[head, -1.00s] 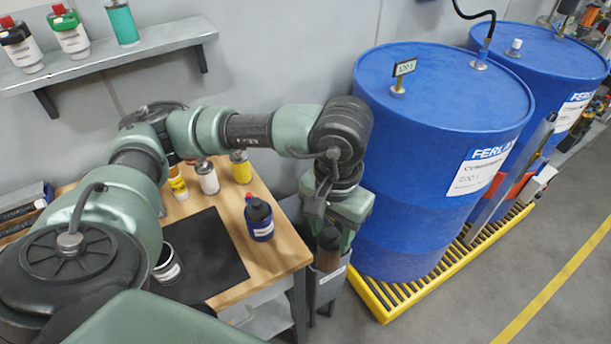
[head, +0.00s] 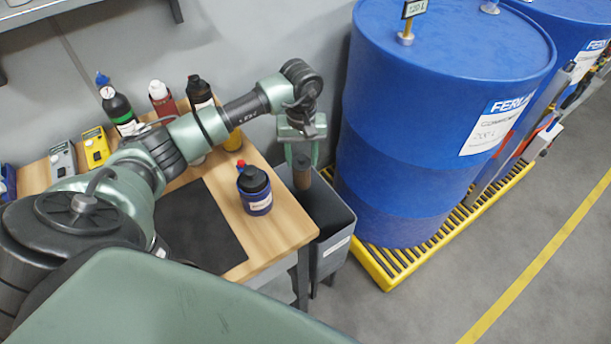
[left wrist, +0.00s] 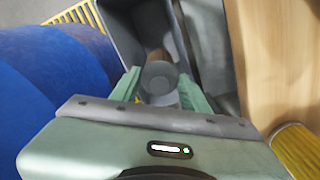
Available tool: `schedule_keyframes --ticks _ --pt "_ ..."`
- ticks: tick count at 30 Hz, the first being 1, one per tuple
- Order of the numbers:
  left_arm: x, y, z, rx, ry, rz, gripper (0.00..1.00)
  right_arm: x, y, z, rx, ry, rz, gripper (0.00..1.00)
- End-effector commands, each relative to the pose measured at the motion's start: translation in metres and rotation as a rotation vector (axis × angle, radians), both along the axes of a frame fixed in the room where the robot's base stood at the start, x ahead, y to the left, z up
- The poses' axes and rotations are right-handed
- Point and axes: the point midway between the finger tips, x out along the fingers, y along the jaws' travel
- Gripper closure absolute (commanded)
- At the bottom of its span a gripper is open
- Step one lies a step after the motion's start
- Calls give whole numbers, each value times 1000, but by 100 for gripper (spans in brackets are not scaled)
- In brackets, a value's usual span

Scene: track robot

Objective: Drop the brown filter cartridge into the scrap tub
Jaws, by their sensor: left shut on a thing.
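My left gripper (head: 301,157) is shut on the brown filter cartridge (head: 301,178), which hangs upright between its fingers. The cartridge is over the mouth of the grey scrap tub (head: 334,247), at its back part, with its lower end around rim height. In the left wrist view the green fingers (left wrist: 158,92) close on both sides of the cartridge's round grey end (left wrist: 159,78), and the tub's wall (left wrist: 124,38) lies beyond and below. My right gripper is not in view.
A wooden bench (head: 283,226) with a black mat (head: 203,226), a blue bottle (head: 254,191) and several other containers stands left of the tub. A blue drum (head: 430,120) on a yellow pallet (head: 386,282) stands close on the right. Grey floor is free in front.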

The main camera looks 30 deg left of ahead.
Motion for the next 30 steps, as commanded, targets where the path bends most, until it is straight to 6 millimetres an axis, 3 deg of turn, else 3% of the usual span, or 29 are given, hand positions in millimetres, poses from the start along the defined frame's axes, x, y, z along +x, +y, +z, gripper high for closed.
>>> schedule_keyframes --ticks 3,10,24,25,27,30 --pt "-1 -1 -18 -2 1 -2 100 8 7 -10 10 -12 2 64" --pt "0 -1 -42 -2 1 -2 100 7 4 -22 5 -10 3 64" --pt "0 -1 -49 0 -1 -3 100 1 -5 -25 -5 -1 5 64" --pt "0 -1 -49 -1 -1 -3 46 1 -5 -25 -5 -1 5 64" --pt "0 -1 -49 -1 -1 -3 29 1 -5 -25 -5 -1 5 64" --pt "0 -1 -49 -1 -1 -3 29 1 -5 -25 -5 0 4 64"
